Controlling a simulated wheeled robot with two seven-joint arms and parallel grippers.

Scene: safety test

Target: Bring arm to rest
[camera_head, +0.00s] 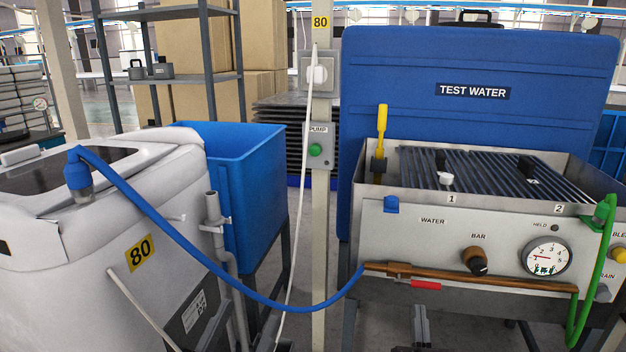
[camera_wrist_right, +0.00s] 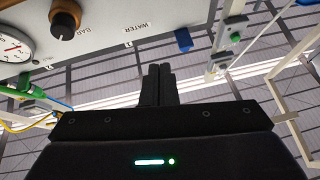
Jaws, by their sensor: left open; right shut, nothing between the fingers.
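My right gripper (camera_head: 420,312) shows at the bottom of the head view, low in front of the test bench (camera_head: 470,215) and below its copper pipe. In the right wrist view its two dark fingers (camera_wrist_right: 160,85) are together with nothing between them, pointing toward the bench front. No contact with the bench shows. My left gripper (camera_head: 222,326) is low at the left of the head view, in front of the white machine (camera_head: 60,240). It is dark, partly cut off and hard to make out against a dark labelled panel; it is open and appears empty.
A blue hose (camera_head: 200,255) sags from the white machine to the copper pipe (camera_head: 480,280). A green hose (camera_head: 590,290) hangs at the bench's right. A post with a green pump button (camera_head: 315,150) stands between. A blue tub (camera_head: 240,180) is behind the machine.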

